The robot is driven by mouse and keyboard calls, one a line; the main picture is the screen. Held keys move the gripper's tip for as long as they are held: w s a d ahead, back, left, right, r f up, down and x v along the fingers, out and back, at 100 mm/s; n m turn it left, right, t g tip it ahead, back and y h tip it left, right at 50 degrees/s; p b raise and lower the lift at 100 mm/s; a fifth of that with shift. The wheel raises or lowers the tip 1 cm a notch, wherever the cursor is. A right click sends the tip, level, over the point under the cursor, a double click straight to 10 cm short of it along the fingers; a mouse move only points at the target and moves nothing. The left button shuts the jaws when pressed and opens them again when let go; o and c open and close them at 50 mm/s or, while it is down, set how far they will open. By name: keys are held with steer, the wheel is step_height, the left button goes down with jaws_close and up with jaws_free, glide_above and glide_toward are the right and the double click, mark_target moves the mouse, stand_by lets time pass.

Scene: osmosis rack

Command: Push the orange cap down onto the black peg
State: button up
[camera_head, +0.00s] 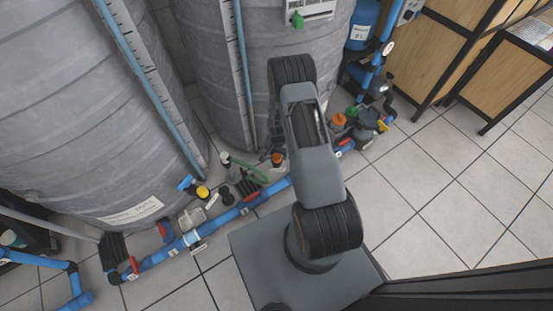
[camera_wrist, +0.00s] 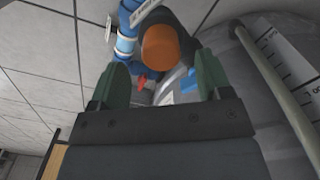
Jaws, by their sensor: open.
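In the wrist view, the orange cap (camera_wrist: 160,47) shows between and a little beyond the two green fingers of my gripper (camera_wrist: 162,66). The gripper is open, with a visible gap on each side of the cap. A black rounded part (camera_wrist: 178,27) lies directly behind the cap; I cannot tell whether this is the peg or how far down the cap sits. In the head view, one orange cap (camera_head: 277,158) shows left of my arm and another orange part (camera_head: 338,119) to its right.
A blue pipe (camera_head: 222,219) with red-handled valves runs along the floor before large grey tanks (camera_head: 75,110). A green hose (camera_head: 248,172) lies by the left orange cap. Wooden cabinets (camera_head: 432,50) stand at the back right. Tiled floor (camera_head: 440,200) is clear at the right.

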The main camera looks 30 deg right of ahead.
mark_target(277, 156)
step_height(277, 156, down, 3)
steer(key=shift+a+f+b, duration=0.1)
steer(key=shift+f+b, duration=0.1)
steer(key=shift+b, duration=0.35)
steer(key=shift+r, duration=0.1)
steer(key=c, duration=1)
steer(key=shift+o, duration=0.2)
steer(key=shift+r, duration=0.1)
steer(key=shift+r+p, duration=0.5)
steer(key=shift+r, duration=0.15)
steer(key=r, duration=0.1)
steer(key=r+p, duration=0.1)
steer(key=shift+s+r, duration=0.2)
steer(key=shift+r, duration=0.1)
steer(key=s+r+p, duration=0.2)
steer(key=s+r, duration=0.2)
steer(key=s, duration=0.2)
steer(key=s+d+r+p, duration=0.1)
steer(key=s+r+p, duration=0.2)
steer(key=s+r, duration=0.2)
steer(key=s, duration=0.2)
steer(key=shift+s+d, duration=0.3)
